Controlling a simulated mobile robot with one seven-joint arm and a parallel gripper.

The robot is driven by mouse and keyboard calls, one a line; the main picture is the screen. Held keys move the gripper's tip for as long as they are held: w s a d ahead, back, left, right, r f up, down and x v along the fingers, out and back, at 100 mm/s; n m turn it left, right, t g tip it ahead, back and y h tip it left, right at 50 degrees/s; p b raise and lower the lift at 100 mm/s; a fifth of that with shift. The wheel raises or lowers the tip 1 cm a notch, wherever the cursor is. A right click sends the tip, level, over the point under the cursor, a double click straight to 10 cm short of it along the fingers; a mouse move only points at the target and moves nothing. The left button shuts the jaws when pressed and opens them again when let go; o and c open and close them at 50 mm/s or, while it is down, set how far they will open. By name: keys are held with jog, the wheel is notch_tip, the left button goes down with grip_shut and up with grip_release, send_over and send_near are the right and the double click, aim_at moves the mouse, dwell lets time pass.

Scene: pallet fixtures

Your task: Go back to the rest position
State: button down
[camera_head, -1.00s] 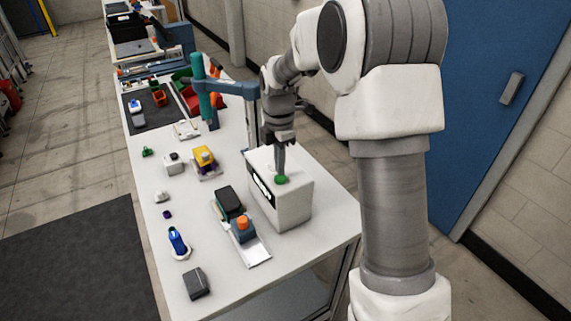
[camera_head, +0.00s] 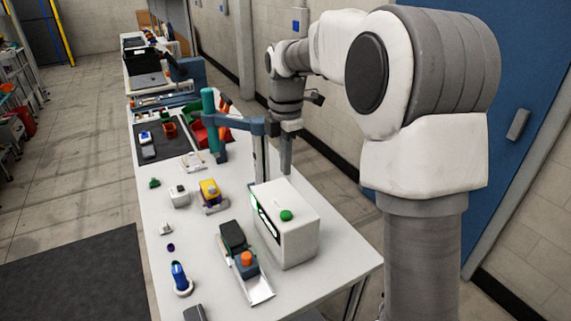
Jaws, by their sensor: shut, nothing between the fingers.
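My gripper (camera_head: 287,160) is shut and empty. It points down and hangs above and behind the white box, clear of it.
The long white table (camera_head: 215,260) carries a tray fixture (camera_head: 262,290) with dark and orange-topped parts, a yellow part (camera_head: 209,191), a blue bottle-like item (camera_head: 180,278) and several small pieces. A teal post (camera_head: 211,125) with a blue crossbar stands near my gripper.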

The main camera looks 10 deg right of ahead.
jog(key=s+d+r+m+t, duration=0.1)
jog(key=s+r+m+t, duration=0.1)
jog(key=s+m, duration=0.8)
jog(key=s+d+r+m+t, duration=0.1)
jog(key=s+m+t, duration=0.2)
jog(key=s+m, duration=0.8)
jog(key=s, duration=0.6)
jog(key=shift+s+d+r+m, duration=0.25)
jog(key=shift+r+m, duration=0.05)
jog(key=shift+r, duration=0.1)
